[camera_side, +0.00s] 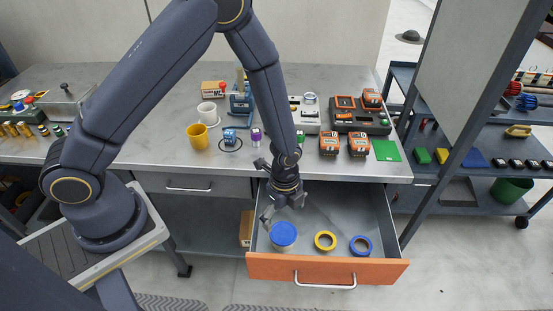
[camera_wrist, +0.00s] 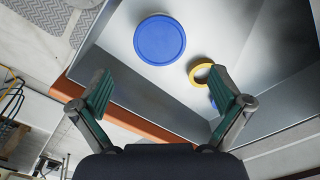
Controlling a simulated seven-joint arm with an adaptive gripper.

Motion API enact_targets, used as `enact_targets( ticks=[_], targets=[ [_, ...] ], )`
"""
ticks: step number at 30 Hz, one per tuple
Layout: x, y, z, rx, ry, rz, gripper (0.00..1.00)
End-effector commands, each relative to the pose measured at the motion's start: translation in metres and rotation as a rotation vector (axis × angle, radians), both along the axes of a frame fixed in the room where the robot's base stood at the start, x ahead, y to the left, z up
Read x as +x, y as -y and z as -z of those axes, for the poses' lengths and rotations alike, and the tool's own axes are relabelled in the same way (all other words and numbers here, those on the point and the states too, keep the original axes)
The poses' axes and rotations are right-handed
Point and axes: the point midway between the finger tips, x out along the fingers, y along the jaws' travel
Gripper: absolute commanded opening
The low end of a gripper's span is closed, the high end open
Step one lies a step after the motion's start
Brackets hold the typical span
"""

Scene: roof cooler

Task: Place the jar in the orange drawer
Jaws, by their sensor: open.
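The jar (camera_side: 284,238) has a flat blue lid and stands upright inside the open orange drawer (camera_side: 262,268), at its front left. In the wrist view the round blue lid (camera_wrist: 160,40) shows whole, just beyond my fingertips; its lower body is hidden there. My gripper (camera_side: 278,212) is over the left part of the drawer. In the wrist view its two green-padded fingers (camera_wrist: 163,84) are spread wide with nothing between them. The jar is apart from both fingers in that view. The drawer's orange front (camera_wrist: 66,88) also shows there.
A yellow tape ring (camera_side: 325,241) and a blue tape ring (camera_side: 360,246) lie in the drawer to the right of the jar. The grey bench top (camera_side: 170,120) above holds a yellow mug (camera_side: 198,137), a white mug (camera_side: 208,113) and orange-black battery tools (camera_side: 343,143).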

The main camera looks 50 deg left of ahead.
Motion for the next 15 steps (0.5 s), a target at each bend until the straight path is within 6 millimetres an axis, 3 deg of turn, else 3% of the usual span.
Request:
enact_targets(
  ticks=[8,11,15],
  targets=[
    [0.002,-0.001,-0.038,-0.004,0.009,-0.022,1.00],
    [0.008,-0.007,-0.068,-0.018,0.042,-0.117,1.00],
    [0.010,-0.028,-0.144,-0.063,0.121,-0.385,1.00]
  ],
)
